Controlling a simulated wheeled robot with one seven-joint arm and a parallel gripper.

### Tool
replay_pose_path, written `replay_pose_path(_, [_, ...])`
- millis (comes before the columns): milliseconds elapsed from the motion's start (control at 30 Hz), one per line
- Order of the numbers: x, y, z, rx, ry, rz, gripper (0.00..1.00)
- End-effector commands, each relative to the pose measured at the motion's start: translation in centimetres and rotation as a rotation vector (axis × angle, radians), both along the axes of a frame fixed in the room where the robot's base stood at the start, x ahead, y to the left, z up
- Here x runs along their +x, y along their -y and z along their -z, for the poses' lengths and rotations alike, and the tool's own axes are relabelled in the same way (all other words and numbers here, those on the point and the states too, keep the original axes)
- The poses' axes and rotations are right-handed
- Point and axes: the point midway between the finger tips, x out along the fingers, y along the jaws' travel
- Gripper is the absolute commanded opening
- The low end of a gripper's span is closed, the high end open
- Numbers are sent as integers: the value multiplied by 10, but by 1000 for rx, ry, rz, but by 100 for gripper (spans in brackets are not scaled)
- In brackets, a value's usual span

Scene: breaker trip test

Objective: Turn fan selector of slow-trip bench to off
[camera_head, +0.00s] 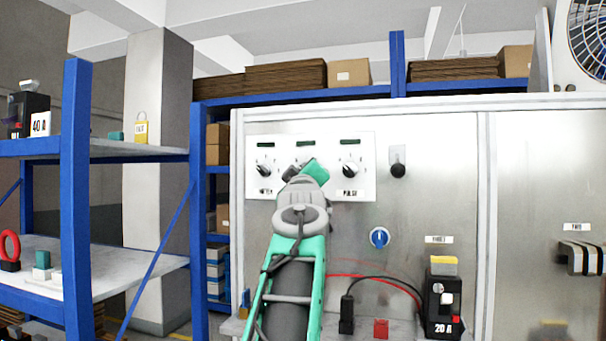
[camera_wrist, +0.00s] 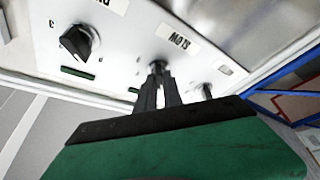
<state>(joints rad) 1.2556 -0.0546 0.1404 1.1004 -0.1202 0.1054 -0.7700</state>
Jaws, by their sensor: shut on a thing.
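A white control plate (camera_head: 255,187) on the metal cabinet carries three dark knobs in a row, each below a small green window. My gripper (camera_head: 295,171) is at the middle knob and hides most of it in the head view. In the wrist view, my gripper (camera_wrist: 158,80) has its two black fingers closed on the middle knob (camera_wrist: 157,65). The right knob (camera_head: 349,170), labelled PULSE, also shows in the wrist view (camera_wrist: 78,42). The left knob (camera_head: 264,169) stands free. The middle knob's pointer direction is hidden.
A black handle (camera_head: 398,169) and a blue round knob (camera_head: 380,237) sit right of the plate. Below, a black 20 A breaker (camera_head: 442,303) and red and black leads stand on the ledge. A blue shelf rack (camera_head: 77,200) is at the left.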

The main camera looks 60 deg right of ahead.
Motion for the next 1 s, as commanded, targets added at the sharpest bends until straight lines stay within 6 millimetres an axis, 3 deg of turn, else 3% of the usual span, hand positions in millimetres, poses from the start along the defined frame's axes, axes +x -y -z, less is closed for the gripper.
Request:
replay_pose_path(533, [0,0,0,-3,-24,1,0])
replay_pose_path(567, [0,0,0,-3,-24,1,13])
replay_pose_path(800, [0,0,0,-4,-23,0,33])
replay_pose_path(1000, [0,0,0,-4,-23,0,33])
